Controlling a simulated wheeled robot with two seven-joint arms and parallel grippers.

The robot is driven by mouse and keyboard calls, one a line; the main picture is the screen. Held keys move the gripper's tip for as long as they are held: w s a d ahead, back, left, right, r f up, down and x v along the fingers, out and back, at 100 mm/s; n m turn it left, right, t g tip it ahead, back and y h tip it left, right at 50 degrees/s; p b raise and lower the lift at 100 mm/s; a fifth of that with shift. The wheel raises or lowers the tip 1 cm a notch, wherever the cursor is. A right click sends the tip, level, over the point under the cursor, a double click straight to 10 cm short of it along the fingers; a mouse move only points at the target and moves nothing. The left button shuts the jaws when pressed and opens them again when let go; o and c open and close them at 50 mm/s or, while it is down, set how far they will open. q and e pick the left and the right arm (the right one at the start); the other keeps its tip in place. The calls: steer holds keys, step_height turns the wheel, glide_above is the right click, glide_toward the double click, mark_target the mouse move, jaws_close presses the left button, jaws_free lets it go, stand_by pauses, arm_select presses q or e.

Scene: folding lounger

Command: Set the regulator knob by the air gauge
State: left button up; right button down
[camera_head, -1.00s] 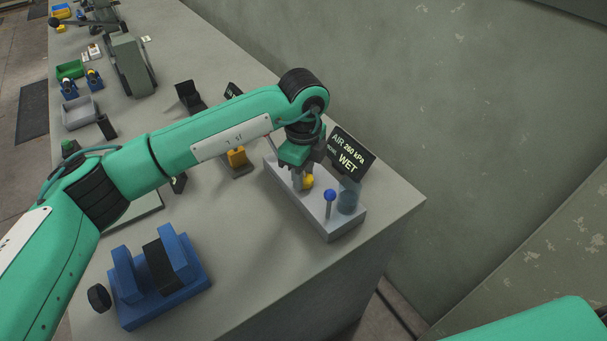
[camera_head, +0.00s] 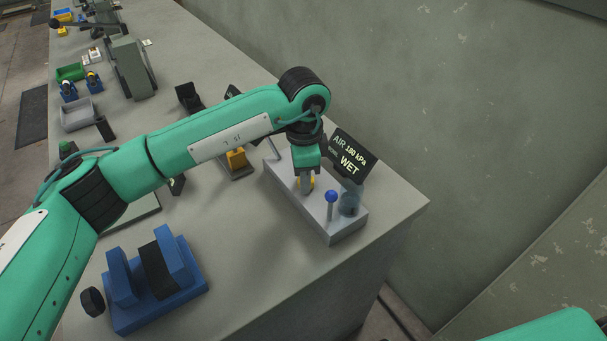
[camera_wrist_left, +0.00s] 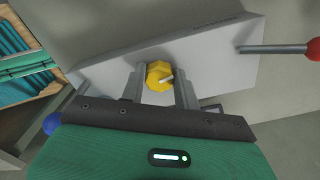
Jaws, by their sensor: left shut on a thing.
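The yellow regulator knob (camera_head: 309,187) sits on the pale grey block (camera_head: 325,226) at the bench's corner, mostly hidden by my gripper in the head view. My left gripper (camera_head: 304,184) reaches down from above and is shut on it. In the left wrist view the octagonal knob (camera_wrist_left: 158,76), with a pale pointer mark, is between the two fingers of the left gripper (camera_wrist_left: 160,84). The dark air gauge display (camera_head: 353,158) behind the block reads AIR 180 kPa and WET; a small word between is unclear. My right gripper is out of the picture.
A blue-ball lever (camera_head: 331,197) and a clear bluish cup (camera_head: 349,204) stand on the block close to my gripper. A red-tipped rod (camera_wrist_left: 275,49) shows in the wrist view. A blue fixture (camera_head: 161,303) is at the bench front; a wall rises behind.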

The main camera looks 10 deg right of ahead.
arm_select(q)
steer(key=shift+r, duration=0.1)
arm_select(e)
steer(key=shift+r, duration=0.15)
arm_select(q)
steer(key=o, duration=1)
steer(key=shift+c, duration=0.2)
steer(key=shift+r, duration=0.4)
step_height(320, 180, up, 13)
steer(key=shift+b, duration=0.45)
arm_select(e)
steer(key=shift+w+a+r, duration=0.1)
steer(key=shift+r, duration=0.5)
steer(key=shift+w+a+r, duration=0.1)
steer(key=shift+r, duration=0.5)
